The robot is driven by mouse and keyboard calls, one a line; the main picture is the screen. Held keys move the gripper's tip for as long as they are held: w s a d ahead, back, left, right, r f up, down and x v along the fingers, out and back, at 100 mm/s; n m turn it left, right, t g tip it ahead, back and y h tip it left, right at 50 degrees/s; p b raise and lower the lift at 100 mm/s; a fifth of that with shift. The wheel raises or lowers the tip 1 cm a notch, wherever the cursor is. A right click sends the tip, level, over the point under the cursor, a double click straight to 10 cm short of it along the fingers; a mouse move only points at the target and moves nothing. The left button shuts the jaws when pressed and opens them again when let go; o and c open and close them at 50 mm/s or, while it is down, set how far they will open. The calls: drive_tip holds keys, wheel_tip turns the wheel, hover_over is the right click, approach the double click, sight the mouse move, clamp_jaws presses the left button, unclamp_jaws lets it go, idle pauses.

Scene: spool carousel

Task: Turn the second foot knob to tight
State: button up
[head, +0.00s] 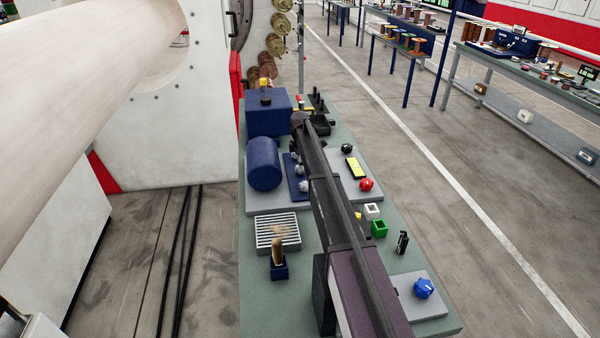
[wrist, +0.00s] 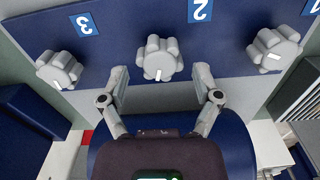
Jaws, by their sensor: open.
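In the wrist view, the second foot knob (wrist: 158,58) is a grey lobed knob on a dark blue plate (wrist: 118,22), below the label 2 (wrist: 200,9). Its white mark is on its lower side in the picture. My gripper (wrist: 160,76) is open, with one fingertip left and one right of this knob's lower part; I cannot tell whether they touch it. The knob labelled 3 (wrist: 60,70) is at left, and another knob (wrist: 273,50) is at right. In the head view, grey knobs (head: 302,185) show beside my arm; my fingers cannot be made out.
A blue cylinder (head: 263,165) lies left of the knobs, and a blue box (head: 265,115) stands behind. A red knob (head: 366,184), a black knob (head: 347,148) and a blue knob (head: 423,288) are right of my arm. A grated block (head: 277,232) is at left on the green bench.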

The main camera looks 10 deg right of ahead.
drive_tip(key=shift+f+b, duration=0.7)
drive_tip(key=shift+f, duration=0.25)
clamp_jaws()
